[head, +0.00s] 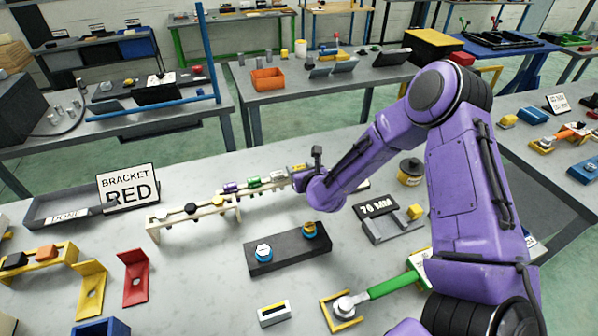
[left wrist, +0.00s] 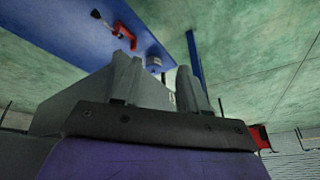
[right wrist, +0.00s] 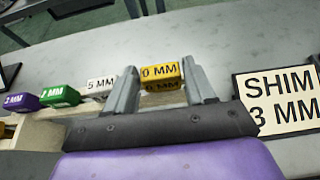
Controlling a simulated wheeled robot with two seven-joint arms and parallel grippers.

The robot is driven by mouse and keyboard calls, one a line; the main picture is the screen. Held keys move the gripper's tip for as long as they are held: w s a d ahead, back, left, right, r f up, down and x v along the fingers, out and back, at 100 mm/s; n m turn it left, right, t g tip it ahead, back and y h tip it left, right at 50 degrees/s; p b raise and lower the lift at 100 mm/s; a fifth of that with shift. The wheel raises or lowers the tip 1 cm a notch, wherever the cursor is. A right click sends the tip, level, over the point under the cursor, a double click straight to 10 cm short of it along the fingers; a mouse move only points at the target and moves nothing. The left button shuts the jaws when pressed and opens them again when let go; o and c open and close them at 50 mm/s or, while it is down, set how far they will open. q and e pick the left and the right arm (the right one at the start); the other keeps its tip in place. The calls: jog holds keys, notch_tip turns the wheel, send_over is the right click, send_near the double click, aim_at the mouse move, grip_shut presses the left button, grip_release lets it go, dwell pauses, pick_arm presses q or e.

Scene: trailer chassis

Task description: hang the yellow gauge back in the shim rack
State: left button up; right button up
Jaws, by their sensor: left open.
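The pale shim rack (right wrist: 68,112) lies beneath and to the left, with purple, green and white gauges in a row. In the head view my right gripper (head: 303,178) is at the right end of the rack (head: 262,192). Whether the gauge rests in the rack I cannot tell. My left gripper (left wrist: 158,72) is open and empty in the left wrist view, away from the rack.
A SHIM 3 MM sign (right wrist: 283,98) stands close right of my right gripper. A pale rail with knobs (head: 195,214) is left of the rack. A dark block with blue-based parts (head: 288,250) stands in front. Bare tabletop (head: 200,270) lies left of the block.

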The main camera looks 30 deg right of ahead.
jog(key=shift+o, duration=0.9)
jog(key=shift+s, duration=0.1)
jog(key=shift+s+r, duration=0.2)
jog(key=shift+s, duration=0.05)
jog(key=shift+s+a, duration=0.1)
jog(key=shift+s, duration=0.1)
jog(key=b+v, duration=0.2)
jog(key=v, duration=0.9)
jog(key=shift+s+b, duration=0.2)
jog(key=shift+b, duration=0.15)
